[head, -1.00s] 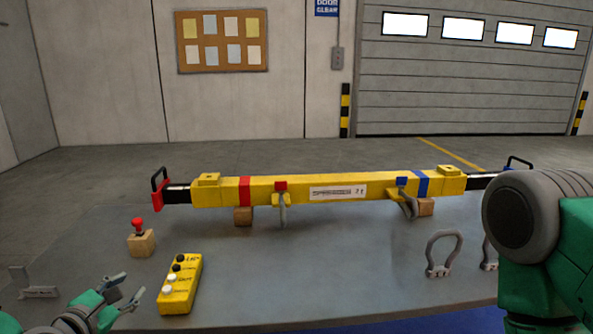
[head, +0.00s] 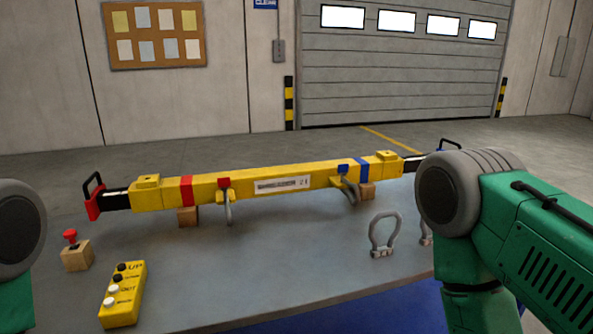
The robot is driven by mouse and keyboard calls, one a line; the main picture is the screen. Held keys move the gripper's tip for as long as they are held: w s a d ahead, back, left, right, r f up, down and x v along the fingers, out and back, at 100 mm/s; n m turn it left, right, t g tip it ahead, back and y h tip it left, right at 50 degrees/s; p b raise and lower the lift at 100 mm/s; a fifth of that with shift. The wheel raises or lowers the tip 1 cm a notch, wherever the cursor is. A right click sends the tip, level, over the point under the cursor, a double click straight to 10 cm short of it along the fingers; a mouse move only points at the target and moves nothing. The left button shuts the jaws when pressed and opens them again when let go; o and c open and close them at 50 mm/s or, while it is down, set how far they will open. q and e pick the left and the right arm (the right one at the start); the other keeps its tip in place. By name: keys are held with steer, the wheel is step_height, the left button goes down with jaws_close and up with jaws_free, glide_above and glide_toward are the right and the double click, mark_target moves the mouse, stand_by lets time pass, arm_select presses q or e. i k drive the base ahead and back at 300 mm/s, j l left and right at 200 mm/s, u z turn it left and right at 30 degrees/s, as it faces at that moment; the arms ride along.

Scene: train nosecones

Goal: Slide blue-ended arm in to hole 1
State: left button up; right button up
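A long yellow beam (head: 240,186) lies across the grey table on small wooden blocks. It has a red band at left and a blue band at right. A black arm with a red end and handle (head: 93,200) sticks out of its left end. The blue-ended arm (head: 447,146) sticks out of the right end; only its dark handle top and part of its black bar show, the rest hidden behind my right arm. Hole 1 cannot be made out. Neither gripper shows; only upper parts of my arms are in view at both sides.
A yellow button box (head: 123,294) and a wooden block with a red-topped switch (head: 76,254) stand at the left of the grey table (head: 280,265). A grey shackle (head: 383,236) stands at the right, with another partly hidden. The table's middle front is clear.

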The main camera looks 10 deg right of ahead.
mark_target(411, 163)
steer(key=z, duration=1)
steer(key=u, duration=0.55)
steer(key=i+l+u, duration=0.15)
steer(key=l+u, duration=0.25)
steer(key=l, duration=0.2)
steer(key=l+u, duration=0.4)
steer(key=l, duration=0.2)
steer(key=l+u, duration=0.4)
steer(key=l, duration=0.25)
